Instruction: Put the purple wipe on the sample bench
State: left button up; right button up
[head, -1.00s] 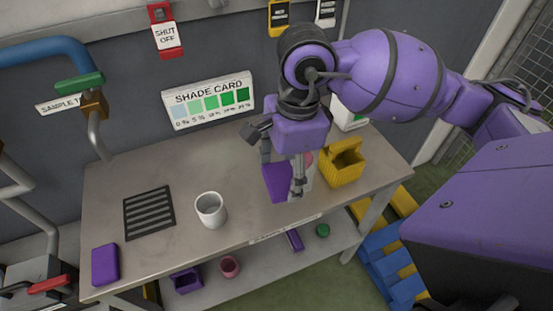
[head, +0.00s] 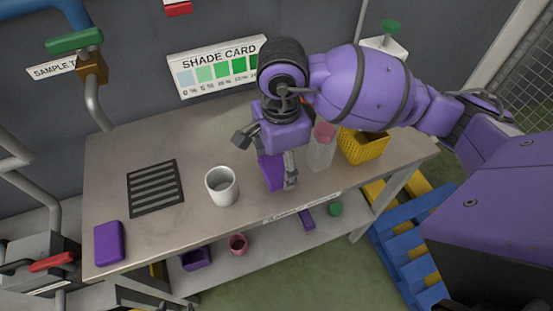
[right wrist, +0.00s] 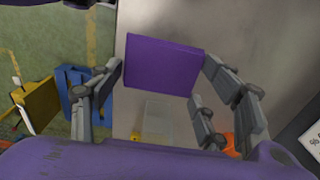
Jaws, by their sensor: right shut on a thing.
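My right gripper (head: 278,163) is shut on a purple wipe (head: 270,172), a flat, square-edged piece. In the right wrist view the wipe (right wrist: 163,67) sits between the fingers. It is over the middle of the sample bench (head: 190,225), a grey table, to the right of a white mug (head: 222,186). I cannot tell whether the wipe touches the bench top. The fingers partly cover it in the head view. A similar purple pad (head: 109,243) lies at the bench's front left corner. My left gripper is not in view.
A black slotted mat (head: 154,187) lies left of the mug. A clear container with a pink top (head: 321,150) and a yellow basket (head: 363,146) stand to the right. Small items sit on the lower shelf. Bare bench lies between the pad and the mug.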

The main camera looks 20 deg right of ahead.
aim_at(276, 170)
jog(key=shift+w+a+f, duration=0.15)
jog(key=shift+w+f, duration=0.5)
jog(key=shift+f, duration=0.2)
jog(key=shift+w+f, duration=0.15)
jog(key=shift+f, duration=0.75)
jog(key=shift+w+f, duration=0.1)
jog(key=shift+f, duration=0.75)
jog(key=shift+f, duration=0.1)
jog(key=o, duration=1)
notch_tip(276, 170, up, 12)
jog(key=shift+r, duration=0.15)
